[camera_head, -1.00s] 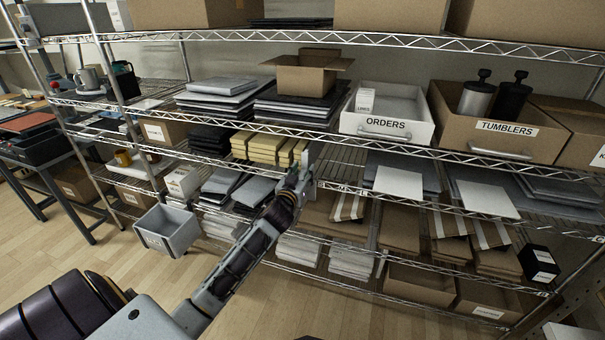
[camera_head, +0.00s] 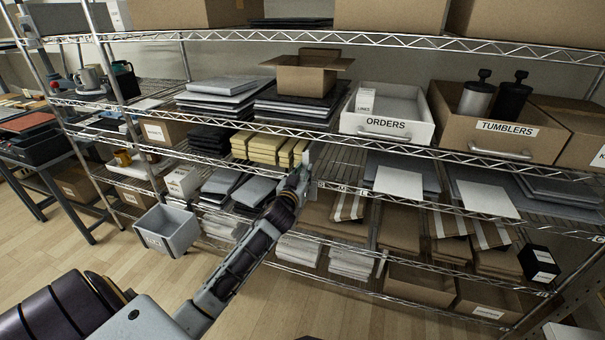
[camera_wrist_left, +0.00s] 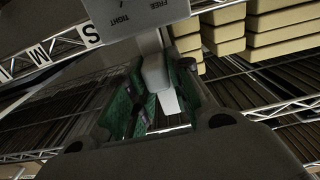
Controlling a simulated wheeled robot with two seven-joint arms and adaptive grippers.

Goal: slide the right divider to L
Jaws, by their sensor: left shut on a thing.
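A light grey divider (camera_head: 307,155) stands upright at the front edge of the middle shelf, right of the yellow stacks. My left gripper (camera_head: 302,177) is at its lower front end. In the left wrist view, the green-padded fingers (camera_wrist_left: 162,98) are closed around a pale grey piece (camera_wrist_left: 156,72) below a plate marked TIGHT and FREE (camera_wrist_left: 140,18). The letter tiles S (camera_wrist_left: 89,33) and one like M or W (camera_wrist_left: 39,53) sit on the shelf edge, left of the gripper in that view. My right gripper is not in view.
Yellow stacks (camera_head: 262,147) lie just left of the divider. To its right is bare wire shelf, then dark flat stacks with a white sheet (camera_head: 399,181) on the front. The ORDERS bin (camera_head: 388,125) stands on the shelf above. A grey bin (camera_head: 167,232) hangs lower left.

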